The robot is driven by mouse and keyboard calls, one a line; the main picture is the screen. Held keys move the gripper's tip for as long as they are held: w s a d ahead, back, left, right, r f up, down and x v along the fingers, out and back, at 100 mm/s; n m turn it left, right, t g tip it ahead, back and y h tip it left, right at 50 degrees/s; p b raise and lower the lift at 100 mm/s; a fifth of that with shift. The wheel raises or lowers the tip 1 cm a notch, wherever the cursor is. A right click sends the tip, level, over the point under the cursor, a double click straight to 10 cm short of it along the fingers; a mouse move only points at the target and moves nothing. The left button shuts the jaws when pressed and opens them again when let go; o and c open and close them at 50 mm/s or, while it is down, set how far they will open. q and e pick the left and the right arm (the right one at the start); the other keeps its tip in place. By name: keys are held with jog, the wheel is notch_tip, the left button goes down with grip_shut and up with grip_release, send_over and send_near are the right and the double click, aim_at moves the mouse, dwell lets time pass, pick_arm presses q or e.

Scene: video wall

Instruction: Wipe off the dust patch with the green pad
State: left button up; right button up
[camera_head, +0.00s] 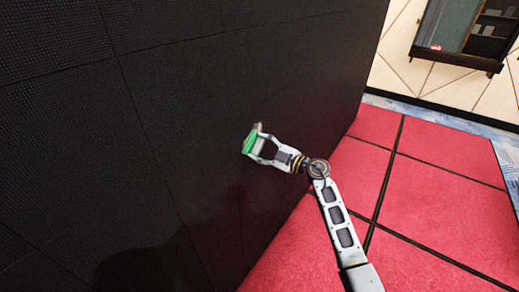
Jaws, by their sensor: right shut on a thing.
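The green pad (250,140) is at the tips of my right gripper (258,145), near the middle of the head view. My right gripper is shut on the pad and holds it up at the black video wall (170,110). I cannot tell whether the pad touches the wall. A small brownish patch (258,126) shows just above the pad; I cannot tell whether it is dust. No other dust patch is clear on the wall. My left gripper is not in view.
The black panel wall fills the left and middle. Red floor tiles (430,160) with dark seams lie to the right and look clear. A dark-framed wall opening (455,60) in a pale wall is at the upper right.

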dwell(0.3)
jog(key=shift+w+d, duration=0.55)
jog(key=shift+w, duration=0.3)
jog(key=shift+w+d, duration=0.5)
jog(key=shift+w, duration=0.3)
jog(key=shift+w+d+b, duration=0.15)
jog(key=shift+w+d, duration=0.45)
jog(key=shift+w, duration=0.2)
jog(key=shift+w+d+b, duration=0.15)
jog(key=shift+w+d, duration=0.45)
jog(key=shift+w, duration=0.2)
jog(key=shift+r+p, duration=0.1)
jog(key=shift+p, duration=0.35)
